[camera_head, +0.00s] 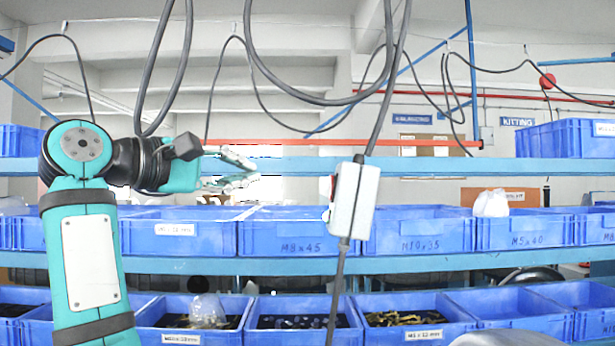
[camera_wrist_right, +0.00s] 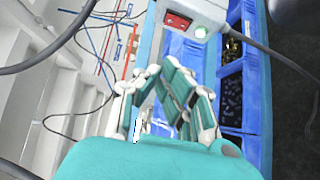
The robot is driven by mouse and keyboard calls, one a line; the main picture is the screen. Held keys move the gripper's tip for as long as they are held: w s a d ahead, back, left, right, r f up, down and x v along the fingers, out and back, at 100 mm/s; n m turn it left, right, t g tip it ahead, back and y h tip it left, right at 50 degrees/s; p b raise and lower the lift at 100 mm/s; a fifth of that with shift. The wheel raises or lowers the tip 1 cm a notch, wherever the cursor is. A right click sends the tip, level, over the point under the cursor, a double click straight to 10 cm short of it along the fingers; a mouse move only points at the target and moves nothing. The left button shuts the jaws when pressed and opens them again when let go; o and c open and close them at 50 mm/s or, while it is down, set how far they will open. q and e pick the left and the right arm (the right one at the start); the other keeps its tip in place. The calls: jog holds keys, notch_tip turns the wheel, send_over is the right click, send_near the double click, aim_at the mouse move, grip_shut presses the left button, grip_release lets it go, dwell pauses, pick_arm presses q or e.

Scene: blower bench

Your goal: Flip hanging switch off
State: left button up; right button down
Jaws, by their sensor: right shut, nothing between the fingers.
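The hanging switch is a white box (camera_head: 353,200) on a dark cable, hanging slightly tilted in front of the shelves. Its red rocker (camera_head: 332,188) is on the left side, facing my right gripper. In the right wrist view the box (camera_wrist_right: 205,12) is at the top, with the red rocker (camera_wrist_right: 177,22) plainly visible; I cannot tell which way it is flipped. My right gripper (camera_head: 253,171) is shut and empty, to the left of the box and slightly higher, with a clear gap. Its fingers (camera_wrist_right: 160,70) also show in the wrist view. My left gripper is not in view.
Blue shelves (camera_head: 420,266) behind hold rows of blue bins (camera_head: 420,232), some with small parts. Dark cables (camera_head: 256,60) loop above the gripper and the switch box. The space between gripper and box looks free.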

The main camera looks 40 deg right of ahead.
aim_at(330, 188)
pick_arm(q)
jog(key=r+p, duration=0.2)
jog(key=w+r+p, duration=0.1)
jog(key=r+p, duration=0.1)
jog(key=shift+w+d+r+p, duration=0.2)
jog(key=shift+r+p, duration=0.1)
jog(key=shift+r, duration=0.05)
pick_arm(e)
jog(key=s+d, duration=0.1)
jog(key=d, duration=1.2)
jog(key=shift+s+d+f, duration=0.15)
jog(key=shift+s+f, duration=0.05)
jog(key=shift+f, duration=0.2)
jog(key=shift+w, duration=0.1)
